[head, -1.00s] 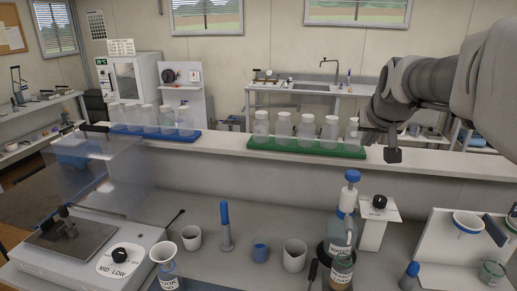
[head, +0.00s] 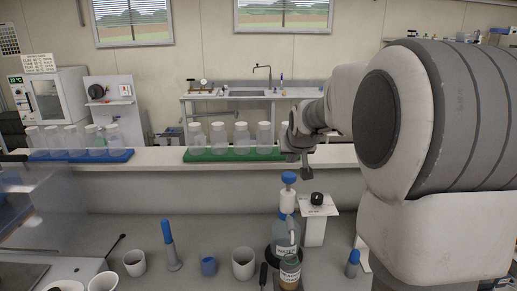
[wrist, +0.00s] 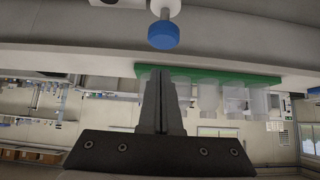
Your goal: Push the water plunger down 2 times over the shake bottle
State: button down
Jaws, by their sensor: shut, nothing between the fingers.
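The water plunger, a blue knob (head: 288,178) on a white neck, tops the clear water bottle (head: 287,237) on the bench. It also shows at the top of the wrist view (wrist: 163,36). A small bottle with brown contents and a label (head: 290,272) stands right in front of the water bottle; I cannot tell whether it is the shake bottle. My gripper (head: 306,173) is shut and empty, just right of the plunger knob in the head view. In the wrist view its closed fingers (wrist: 161,72) point towards the knob with a gap between.
A green rack (head: 222,155) and a blue rack (head: 80,156) of capped bottles stand on the ledge behind. A white stand with a black knob (head: 317,199) is right of the water bottle.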

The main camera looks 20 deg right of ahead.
aim_at(290, 179)
jog(key=shift+s+f, duration=0.15)
jog(key=shift+f, duration=1.55)
jog(key=shift+a+f+b, duration=0.1)
jog(key=shift+f+b, duration=1.35)
jog(key=shift+f, duration=0.2)
notch_tip(290, 179, up, 5)
jog(key=p, duration=0.3)
jog(key=shift+f, duration=0.1)
jog(key=b+v, duration=0.1)
jog(key=v, duration=0.8)
jog(key=shift+s, duration=0.35)
jog(key=shift+b, duration=0.35)
